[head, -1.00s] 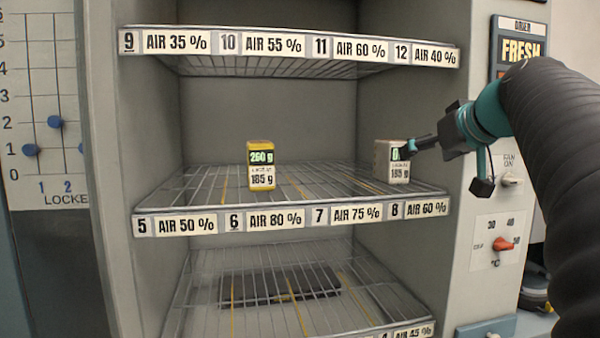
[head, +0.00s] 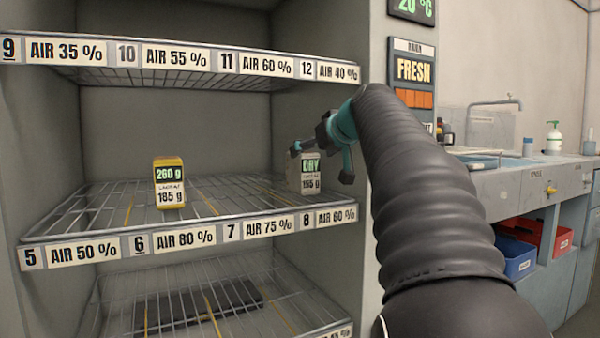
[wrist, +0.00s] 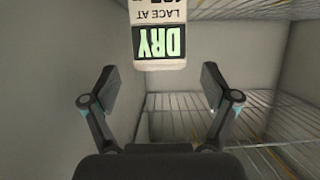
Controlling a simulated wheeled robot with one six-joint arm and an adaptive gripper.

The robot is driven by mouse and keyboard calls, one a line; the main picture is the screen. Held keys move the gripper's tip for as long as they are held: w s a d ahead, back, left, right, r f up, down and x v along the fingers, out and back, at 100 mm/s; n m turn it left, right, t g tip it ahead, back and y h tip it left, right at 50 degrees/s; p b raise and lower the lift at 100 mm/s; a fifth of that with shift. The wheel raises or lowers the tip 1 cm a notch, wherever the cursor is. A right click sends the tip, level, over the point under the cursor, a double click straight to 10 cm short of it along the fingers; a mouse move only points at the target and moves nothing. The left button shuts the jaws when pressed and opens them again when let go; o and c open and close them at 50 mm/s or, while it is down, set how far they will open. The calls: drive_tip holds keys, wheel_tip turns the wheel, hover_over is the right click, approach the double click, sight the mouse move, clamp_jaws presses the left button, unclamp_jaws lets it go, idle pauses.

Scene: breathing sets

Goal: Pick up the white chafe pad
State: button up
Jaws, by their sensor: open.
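The white chafe pad (head: 306,178) appears to be the pale upright block with a "DRY" and "195 g" label. It stands at the right of the middle rack, behind label 8. In the wrist view the pad (wrist: 158,35) shows upside down at the top centre. My open gripper (wrist: 158,88) has a finger on each side below it, with nothing between the fingertips.
A yellow block (head: 169,184) marked "260 g" stands further left on the same wire rack (head: 95,215). An upper rack (head: 180,75) is above and a lower rack (head: 215,290) below. The cabinet's right wall is close to the pad.

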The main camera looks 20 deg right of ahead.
drive_tip(key=x, duration=0.5)
drive_tip(key=shift+w, duration=0.45)
drive_tip(key=c, duration=1.4)
drive_tip(key=shift+c, duration=1)
drive_tip(key=shift+r, duration=0.15)
